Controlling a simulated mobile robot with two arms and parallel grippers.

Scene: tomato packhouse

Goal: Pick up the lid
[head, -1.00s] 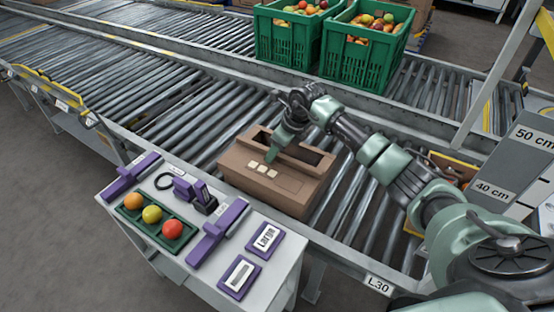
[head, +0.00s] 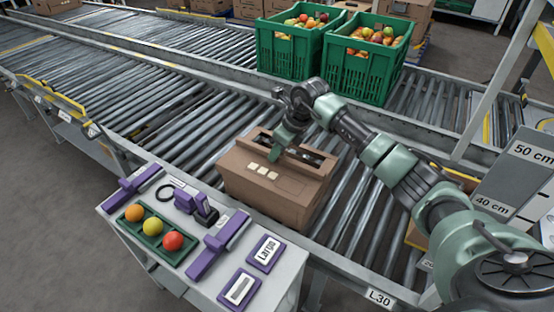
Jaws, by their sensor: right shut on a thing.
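A brown cardboard box (head: 262,196) stands on the roller conveyor. Its brown lid (head: 292,178) is on top, with dark openings and a row of small pale labels on its near part. My right gripper (head: 277,155) points down at the top of the box and is shut on the lid near its middle. Its fingers partly cover the openings. I cannot tell whether the lid is clear of the box walls. My left gripper is not in view.
A side table (head: 240,292) in front holds a green tray (head: 147,241) of tomatoes, purple gauges and label plates. Bare rollers (head: 90,75) lie left of the box.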

